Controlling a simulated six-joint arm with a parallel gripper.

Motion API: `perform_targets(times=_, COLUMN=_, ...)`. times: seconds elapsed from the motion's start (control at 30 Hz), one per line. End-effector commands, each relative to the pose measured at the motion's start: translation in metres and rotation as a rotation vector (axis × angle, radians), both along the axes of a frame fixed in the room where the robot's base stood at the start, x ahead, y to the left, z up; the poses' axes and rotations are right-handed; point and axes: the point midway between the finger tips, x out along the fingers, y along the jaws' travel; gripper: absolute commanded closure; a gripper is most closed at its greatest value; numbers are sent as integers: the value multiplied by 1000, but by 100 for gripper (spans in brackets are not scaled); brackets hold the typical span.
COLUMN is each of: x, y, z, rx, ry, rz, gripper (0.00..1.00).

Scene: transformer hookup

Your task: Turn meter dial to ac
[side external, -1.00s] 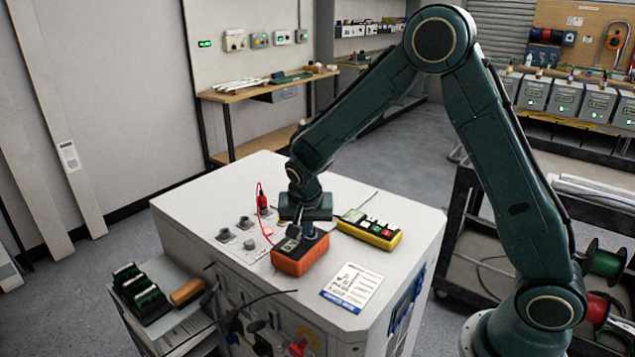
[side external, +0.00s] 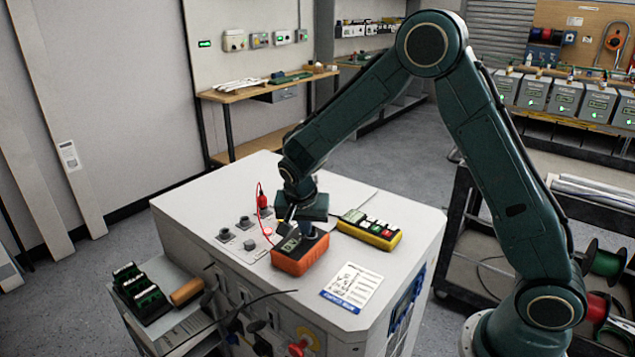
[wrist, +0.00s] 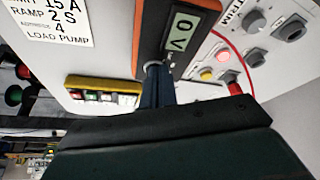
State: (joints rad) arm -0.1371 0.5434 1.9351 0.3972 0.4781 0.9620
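In the wrist view the meter (wrist: 147,30) shows a greenish display (wrist: 181,30) with dark characters that look like 0 and V. My gripper (wrist: 157,68) is over the meter's face, its dark blue fingers close together at the dial just beside the display. The fingers appear shut on the dial, which they mostly hide. I cannot read the dial's setting. In the side view my gripper (side external: 303,228) is low over the meter.
A yellow box with coloured buttons (side external: 369,229) lies right of the meter. A red plug with a red lead (side external: 262,199) stands behind it, near several grey sockets (side external: 226,235). A printed card (side external: 352,287) lies in front. The cabinet top's rear is clear.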

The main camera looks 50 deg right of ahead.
Motion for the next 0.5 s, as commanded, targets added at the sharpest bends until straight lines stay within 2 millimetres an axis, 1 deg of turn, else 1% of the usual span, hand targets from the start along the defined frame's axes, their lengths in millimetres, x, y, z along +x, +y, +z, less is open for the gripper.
perform_targets(times=0.5, x=-10, y=-11, z=0, rx=-1, ry=-1, rz=-3, gripper=100)
